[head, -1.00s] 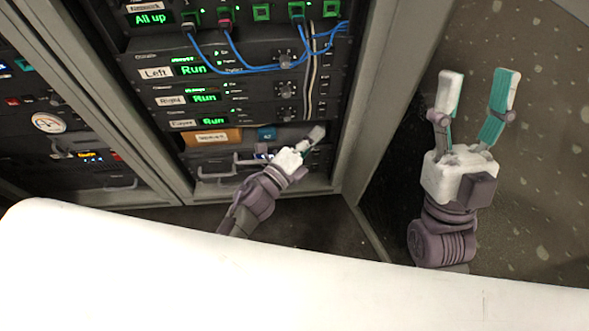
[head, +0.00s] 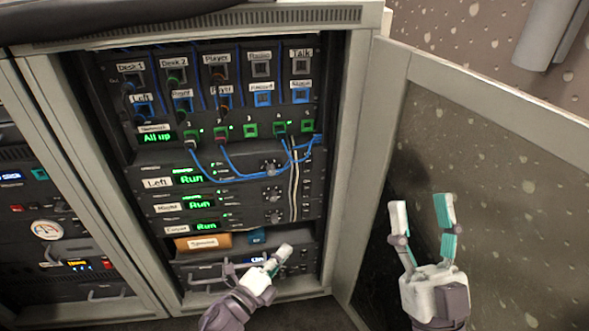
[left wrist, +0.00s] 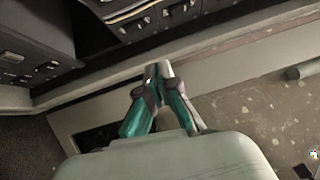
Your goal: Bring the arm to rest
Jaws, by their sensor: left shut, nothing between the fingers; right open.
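My left gripper (head: 281,258) is shut and empty in front of the lower part of the open rack. Its fingers show against the lowest units; I cannot tell whether they touch anything. In the left wrist view its closed fingertips (left wrist: 159,70) meet, with the cabinet's lower edge and floor behind them. My right gripper (head: 421,203) is open and empty, pointing up in front of the open cabinet door (head: 480,150) at the right.
The rack holds a patch panel (head: 220,90) with labelled sockets and blue cables (head: 240,177). Below are units labelled Left, Right and a third, each showing Run. An orange labelled item (head: 203,243) lies on a shelf below. Another cabinet (head: 50,220) stands at the left.

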